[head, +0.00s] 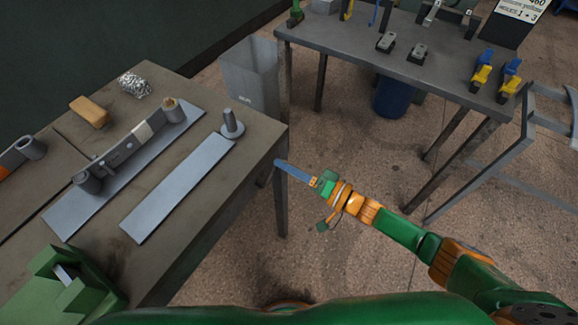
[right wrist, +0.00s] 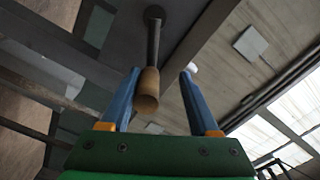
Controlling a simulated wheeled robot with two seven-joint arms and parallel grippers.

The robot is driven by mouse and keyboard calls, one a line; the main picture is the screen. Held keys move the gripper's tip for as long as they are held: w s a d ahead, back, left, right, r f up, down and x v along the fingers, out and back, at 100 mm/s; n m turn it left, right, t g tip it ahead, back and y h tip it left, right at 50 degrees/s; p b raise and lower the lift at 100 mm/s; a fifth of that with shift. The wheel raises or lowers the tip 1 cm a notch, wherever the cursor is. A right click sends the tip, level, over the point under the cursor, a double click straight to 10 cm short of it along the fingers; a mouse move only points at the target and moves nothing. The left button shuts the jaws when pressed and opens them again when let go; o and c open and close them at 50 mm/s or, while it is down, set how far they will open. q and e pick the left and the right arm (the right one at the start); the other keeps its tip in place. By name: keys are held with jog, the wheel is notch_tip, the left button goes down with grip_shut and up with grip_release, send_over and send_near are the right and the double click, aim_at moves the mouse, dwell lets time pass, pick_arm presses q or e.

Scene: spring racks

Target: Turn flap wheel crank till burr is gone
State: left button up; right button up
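In the right wrist view a wooden handle (right wrist: 148,92) on a dark rod (right wrist: 153,40) lies in the gap between my right gripper's blue fingers (right wrist: 160,88). I take it for the crank handle. Gaps show on both sides, so the fingers look open around it. In the head view my right gripper (head: 295,172) is at the bench's right edge, seen from the side; the handle cannot be made out there. On the bench, a grey fixture (head: 118,155) with two upright cylinders stands on a plate. I cannot pick out the flap wheel or a burr. My left gripper is not visible.
The left bench (head: 215,200) also carries a bare grey plate (head: 180,187), a grey post (head: 231,124), a wooden block (head: 90,111), a wire coil (head: 134,85) and a green holder (head: 70,290). A second table (head: 345,45) stands behind. Open floor lies between.

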jog(key=v, duration=0.7)
jog(key=shift+s+d, duration=0.1)
jog(key=shift+d, duration=0.05)
jog(key=v, duration=0.8)
dwell(0.4)
